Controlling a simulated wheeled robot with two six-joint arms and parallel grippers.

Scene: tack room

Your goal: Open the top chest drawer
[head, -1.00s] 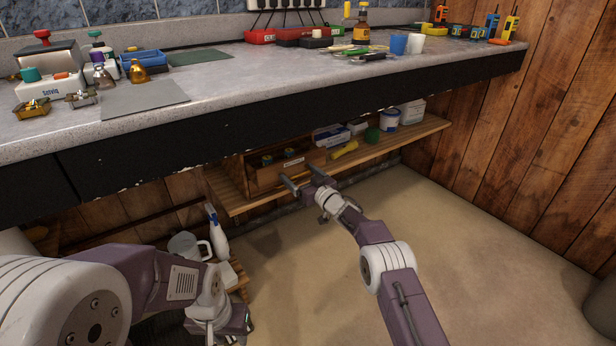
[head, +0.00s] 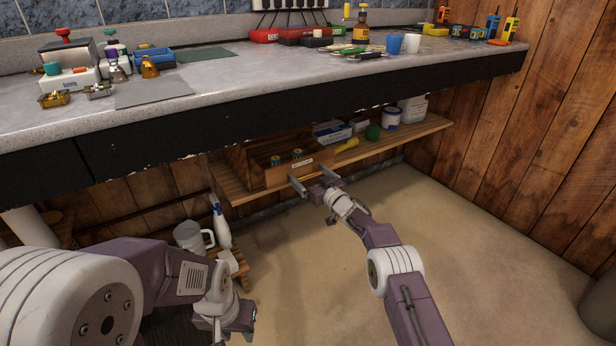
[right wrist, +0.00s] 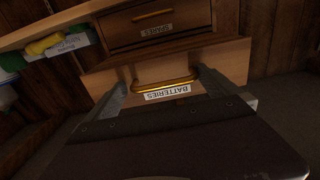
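The wooden chest (head: 236,160) stands on the low shelf under the counter. Its top drawer (head: 327,161), labelled BATTERIES, is pulled out, with small items showing inside. In the right wrist view, which is upside down, the drawer front (right wrist: 228,62) has a brass handle (right wrist: 163,86). My right gripper (head: 313,182) is at the drawer front, its fingers spread wide on either side of the handle with gaps visible. A second drawer (right wrist: 120,30), labelled SPARES, is shut. My left gripper (head: 246,318) hangs low at the left, away from the chest; its fingers are unclear.
The counter (head: 230,105) with its dark front edge overhangs the chest. The shelf (head: 425,131) also holds boxes, a green item (head: 373,132) and a yellow item (head: 347,144). A jug (head: 190,236) and spray bottle (head: 221,226) stand lower left.

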